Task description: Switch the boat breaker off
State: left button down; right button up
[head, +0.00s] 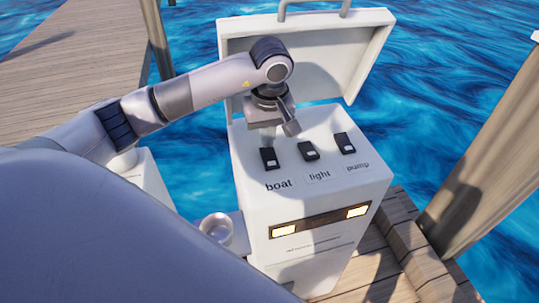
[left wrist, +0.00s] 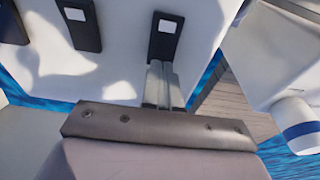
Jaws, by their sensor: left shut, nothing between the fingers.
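The boat breaker (head: 269,158) is a black switch with a pale patch near its label end. It is the leftmost of three on the sloped top of a white box (head: 320,205), above the word "boat". My left gripper (head: 291,129) is shut and empty, over the panel just behind the boat breaker. In the left wrist view the shut fingers (left wrist: 164,85) are at the lower end of a black switch (left wrist: 166,36), which looks like the boat breaker. I cannot tell whether they touch it. My right gripper is not in view.
The light breaker (head: 308,151) and the pump breaker (head: 345,143) sit to the right on the same panel. The box's raised lid (head: 340,62) stands behind my left gripper. A wooden post (head: 490,150) is at the right, with water around the dock.

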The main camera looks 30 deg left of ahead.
aim_at(267, 151)
pick_arm(q)
jog(key=shift+f+b, duration=0.8)
jog(key=shift+f, duration=0.15)
dwell(1.0)
jog(key=shift+r+p, duration=2.35)
jog(key=shift+r, duration=1.25)
jog(key=shift+f, duration=0.1)
